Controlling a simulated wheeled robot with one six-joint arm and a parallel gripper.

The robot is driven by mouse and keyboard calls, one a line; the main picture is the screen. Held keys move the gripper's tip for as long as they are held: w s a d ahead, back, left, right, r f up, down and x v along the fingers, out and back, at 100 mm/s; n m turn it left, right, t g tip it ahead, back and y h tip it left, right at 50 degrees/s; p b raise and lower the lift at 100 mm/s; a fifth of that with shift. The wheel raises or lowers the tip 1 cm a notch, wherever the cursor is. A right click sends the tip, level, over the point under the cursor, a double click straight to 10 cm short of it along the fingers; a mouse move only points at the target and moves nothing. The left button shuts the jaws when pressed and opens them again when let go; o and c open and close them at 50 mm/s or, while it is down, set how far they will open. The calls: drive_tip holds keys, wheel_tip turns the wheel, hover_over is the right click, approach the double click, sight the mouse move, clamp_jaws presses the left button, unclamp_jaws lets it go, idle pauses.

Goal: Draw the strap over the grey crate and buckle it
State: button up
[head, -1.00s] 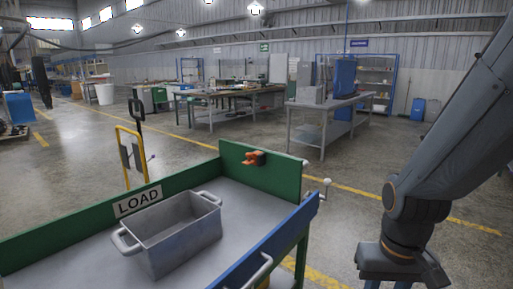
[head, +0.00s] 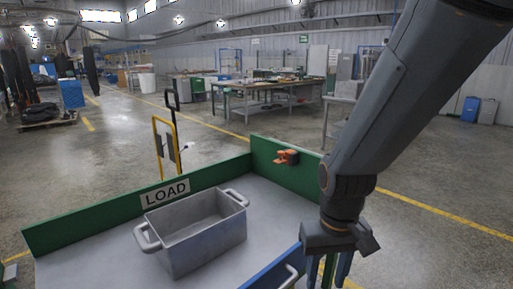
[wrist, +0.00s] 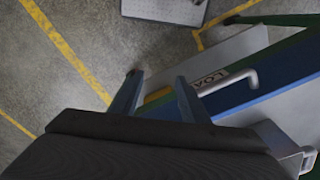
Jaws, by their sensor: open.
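The open grey crate (head: 210,248) sits on the grey bed of a cart, its two end handles showing and its inside looking empty. An orange clip-like piece (head: 287,157) is on the green end board; I cannot tell whether it is the buckle. I cannot make out a strap in either view. My gripper (head: 328,274) points down beside the cart's blue rail, right of the crate and apart from it. In the wrist view my gripper (wrist: 158,82) is open, with nothing between the fingers.
The cart has a green board with a LOAD sign (head: 166,193), a green end board (head: 305,170) and a blue side rail (head: 275,272). A yellow-framed stand (head: 158,150) is behind it. Open floor lies to the right; workbenches (head: 270,90) are far back.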

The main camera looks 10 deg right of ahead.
drive_tip(key=w+r+t+p, duration=0.1)
drive_tip(key=w+r+p, duration=0.4)
drive_tip(key=r, duration=0.2)
drive_tip(key=m+t+p, duration=0.2)
drive_tip(key=t, duration=0.1)
approach(281, 152)
drive_tip(key=shift+h, duration=0.3)
drive_tip(key=shift+a+p+x, duration=0.2)
drive_tip(key=shift+p+x, duration=0.9)
drive_tip(key=shift+x, duration=3)
drive_tip(key=shift+w, duration=0.2)
drive_tip(key=shift+c, duration=0.3)
clamp_jaws()
